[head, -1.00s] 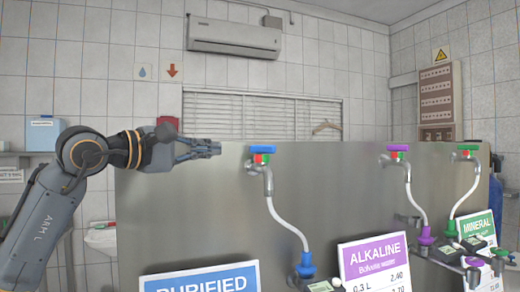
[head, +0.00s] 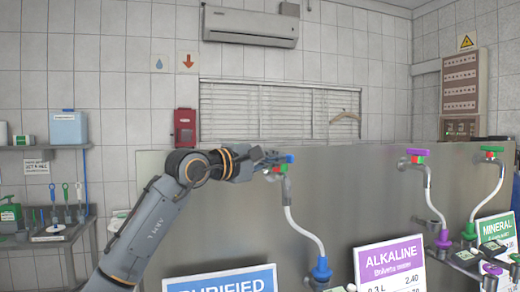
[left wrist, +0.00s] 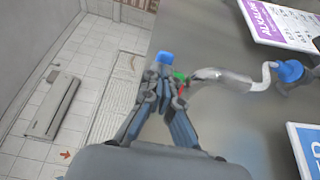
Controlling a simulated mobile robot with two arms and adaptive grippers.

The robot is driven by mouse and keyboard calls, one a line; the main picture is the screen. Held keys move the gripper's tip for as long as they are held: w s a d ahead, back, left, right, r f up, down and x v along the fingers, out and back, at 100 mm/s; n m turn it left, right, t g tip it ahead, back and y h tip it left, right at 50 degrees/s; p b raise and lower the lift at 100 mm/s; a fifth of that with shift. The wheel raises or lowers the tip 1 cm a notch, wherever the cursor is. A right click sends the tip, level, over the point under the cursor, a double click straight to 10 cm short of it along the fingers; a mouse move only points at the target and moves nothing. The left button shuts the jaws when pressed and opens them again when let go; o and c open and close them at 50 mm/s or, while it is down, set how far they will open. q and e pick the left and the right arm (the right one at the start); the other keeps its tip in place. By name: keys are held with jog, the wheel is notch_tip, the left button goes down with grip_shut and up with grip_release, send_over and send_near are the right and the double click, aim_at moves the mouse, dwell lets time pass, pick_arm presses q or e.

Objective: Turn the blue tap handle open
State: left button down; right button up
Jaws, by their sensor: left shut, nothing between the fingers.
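The blue tap handle (head: 289,158) sits on top of the leftmost tap, above a red and green collar, on the steel rack. In the left wrist view the handle (left wrist: 165,58) shows just past the fingertips, with the tap's metal body (left wrist: 222,80) to the right. My left gripper (head: 270,158) is shut and empty, with its fingertips right at the left side of the handle. In the left wrist view the left gripper (left wrist: 160,78) partly hides the handle and collar. I cannot tell whether it touches the handle. My right gripper is not in view.
The steel rack panel (head: 370,190) runs to the right. It carries a purple-handled tap (head: 417,153) and a green-handled tap (head: 492,150). A white hose (head: 305,232) drops from the blue tap to a blue nozzle (head: 321,268). Price signs (head: 390,264) stand below.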

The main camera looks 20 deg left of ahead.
pick_arm(q)
jog(key=shift+w+d, duration=0.25)
jog(key=shift+w, duration=0.15)
